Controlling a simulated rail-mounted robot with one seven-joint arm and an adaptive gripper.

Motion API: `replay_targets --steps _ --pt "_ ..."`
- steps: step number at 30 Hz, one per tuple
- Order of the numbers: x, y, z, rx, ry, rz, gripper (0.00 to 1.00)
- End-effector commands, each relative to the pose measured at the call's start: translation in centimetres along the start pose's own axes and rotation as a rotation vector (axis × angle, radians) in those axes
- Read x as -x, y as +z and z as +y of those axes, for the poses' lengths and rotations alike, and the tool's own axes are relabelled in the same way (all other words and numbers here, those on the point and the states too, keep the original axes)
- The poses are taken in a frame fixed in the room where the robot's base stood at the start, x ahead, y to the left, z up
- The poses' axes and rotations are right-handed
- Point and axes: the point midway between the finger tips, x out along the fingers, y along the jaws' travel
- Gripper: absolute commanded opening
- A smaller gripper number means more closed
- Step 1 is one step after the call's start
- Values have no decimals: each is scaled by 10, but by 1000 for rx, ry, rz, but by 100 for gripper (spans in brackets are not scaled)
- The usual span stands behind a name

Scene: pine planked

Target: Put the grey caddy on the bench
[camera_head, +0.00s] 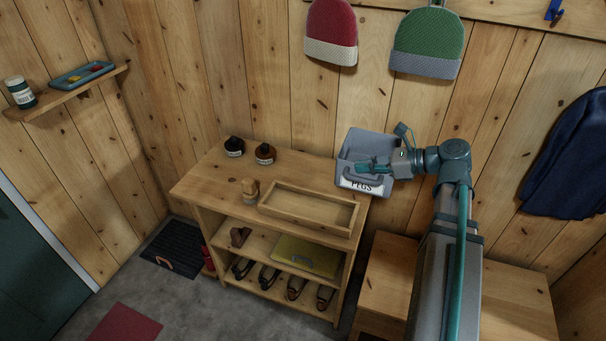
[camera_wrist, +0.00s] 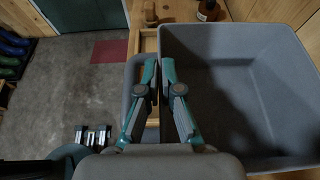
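The grey caddy (camera_head: 371,141) is an open box with a white PEGS label on its front. It is held up in front of the plank wall, beside the right end of the shelf unit. My gripper (camera_head: 368,166) is shut on its front wall. In the wrist view my gripper (camera_wrist: 162,66) has its fingertips close together at the near-left rim, and the caddy (camera_wrist: 285,85) looks empty inside. The bench (camera_head: 515,305) is a low wooden surface at the lower right, below the caddy, and my arm hides part of it.
The shelf unit (camera_head: 215,183) carries a shallow wooden tray (camera_head: 263,207), a brush (camera_head: 250,188) and dark bottles (camera_head: 265,153), with shoes below. The visible bench top looks clear.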

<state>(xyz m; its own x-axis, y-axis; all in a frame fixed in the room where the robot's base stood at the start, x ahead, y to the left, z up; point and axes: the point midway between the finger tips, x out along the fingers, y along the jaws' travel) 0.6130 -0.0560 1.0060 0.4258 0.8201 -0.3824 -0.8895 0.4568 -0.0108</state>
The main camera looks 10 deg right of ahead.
Motion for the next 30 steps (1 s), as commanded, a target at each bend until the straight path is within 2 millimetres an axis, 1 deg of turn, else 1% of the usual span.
replay_targets --steps 3,10,15,19,26,29,30 --pt "-22 -2 -19 -1 1 -1 0" --pt "-68 -8 -52 -1 2 0 0" --pt "-96 -29 -66 -2 0 0 0" --pt "-109 -39 -73 -1 -2 0 0" --pt "-119 -45 -77 1 -2 -1 0" --pt "-127 -51 -82 -1 -1 0 0" --pt "-128 -56 -80 -3 -2 0 0"
